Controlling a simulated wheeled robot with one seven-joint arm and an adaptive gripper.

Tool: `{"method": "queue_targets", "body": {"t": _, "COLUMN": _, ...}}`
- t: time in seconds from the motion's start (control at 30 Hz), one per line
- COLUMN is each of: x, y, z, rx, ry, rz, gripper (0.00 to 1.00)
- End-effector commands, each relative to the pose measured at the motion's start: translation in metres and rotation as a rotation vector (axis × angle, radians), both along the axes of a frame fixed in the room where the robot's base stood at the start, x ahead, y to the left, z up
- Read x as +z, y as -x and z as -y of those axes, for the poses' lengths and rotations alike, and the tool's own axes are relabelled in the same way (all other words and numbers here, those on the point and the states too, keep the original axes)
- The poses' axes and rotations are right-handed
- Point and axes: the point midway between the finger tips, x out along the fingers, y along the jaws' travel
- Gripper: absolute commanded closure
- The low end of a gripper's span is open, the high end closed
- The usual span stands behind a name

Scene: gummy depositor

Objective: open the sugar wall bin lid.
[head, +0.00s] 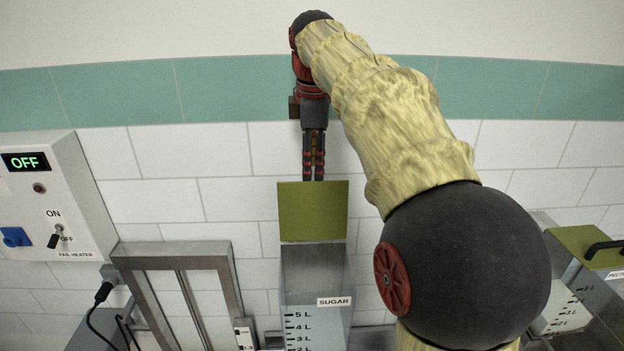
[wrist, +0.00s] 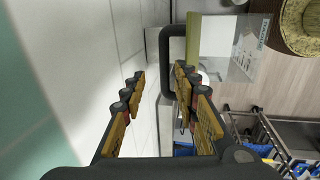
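The sugar bin (head: 315,285) is a clear wall bin with a SUGAR label. Its olive lid (head: 313,212) stands raised, roughly upright, at the bin's back. In the wrist view the lid (wrist: 193,40) is nearly edge-on, with its black handle (wrist: 165,60) on the wall side. My gripper (head: 313,178) points down at the lid's top edge, close to the wall; its tips may be hidden behind the lid. In the wrist view the fingers (wrist: 160,85) are apart. The handle's bar shows between them, nearer the right finger; I cannot tell whether they touch it.
Another bin (head: 590,290) with a shut olive lid and black handle stands at the right. A control box (head: 45,200) reading OFF hangs at the left. A metal frame (head: 180,255) stands left of the sugar bin. The tiled wall is close behind my gripper.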

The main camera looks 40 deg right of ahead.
Motion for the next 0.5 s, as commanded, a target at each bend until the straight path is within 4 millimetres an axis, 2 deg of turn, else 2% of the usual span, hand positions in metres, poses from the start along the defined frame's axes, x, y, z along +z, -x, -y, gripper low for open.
{"method": "queue_targets", "body": {"t": 0.2, "x": 0.041, "y": 0.008, "z": -0.006, "rx": 0.000, "ry": 0.001, "rz": 0.004, "gripper": 0.69}}
{"method": "queue_targets", "body": {"t": 0.33, "x": 0.056, "y": 0.011, "z": -0.008, "rx": 0.000, "ry": 0.002, "rz": 0.006, "gripper": 0.69}}
{"method": "queue_targets", "body": {"t": 0.5, "x": 0.064, "y": 0.013, "z": -0.009, "rx": 0.000, "ry": 0.002, "rz": 0.006, "gripper": 0.69}}
